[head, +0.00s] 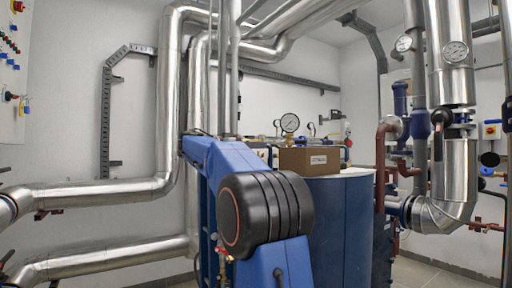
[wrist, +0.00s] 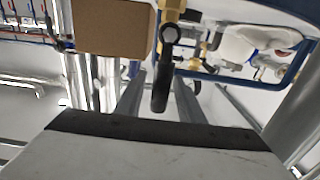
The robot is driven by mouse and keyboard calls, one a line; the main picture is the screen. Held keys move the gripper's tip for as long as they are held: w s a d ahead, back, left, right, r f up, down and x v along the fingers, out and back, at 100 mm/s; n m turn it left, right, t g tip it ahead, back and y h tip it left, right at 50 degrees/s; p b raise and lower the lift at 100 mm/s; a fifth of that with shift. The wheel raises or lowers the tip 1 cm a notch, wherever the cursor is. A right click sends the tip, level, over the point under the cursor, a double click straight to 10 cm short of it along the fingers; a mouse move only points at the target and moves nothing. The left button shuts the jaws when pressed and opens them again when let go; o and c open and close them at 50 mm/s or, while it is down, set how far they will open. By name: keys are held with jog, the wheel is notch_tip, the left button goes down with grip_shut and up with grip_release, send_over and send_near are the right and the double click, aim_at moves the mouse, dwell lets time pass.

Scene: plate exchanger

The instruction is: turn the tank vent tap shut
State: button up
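The tap's black lever (wrist: 160,88) hangs from a brass body (wrist: 173,8) at the top middle of the wrist view. I take it for the tank vent tap. My gripper (wrist: 158,80) is open, with one grey finger left of the lever and one right of it. I cannot tell if either finger touches the lever. In the head view, my arm hides the gripper, and I cannot make out the tap clearly. The blue tank (head: 343,225) with its pale lid stands behind my arm.
A cardboard box (head: 310,160) sits on the tank lid; it also shows left of the lever in the wrist view (wrist: 112,27). A pressure gauge (head: 290,123) stands behind it. Blue piping (wrist: 232,78) runs right of the lever. Silver pipes (head: 90,194) fill the left.

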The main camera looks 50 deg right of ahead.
jog(key=shift+s+d, duration=0.1)
jog(key=shift+d, duration=0.25)
grip_shut()
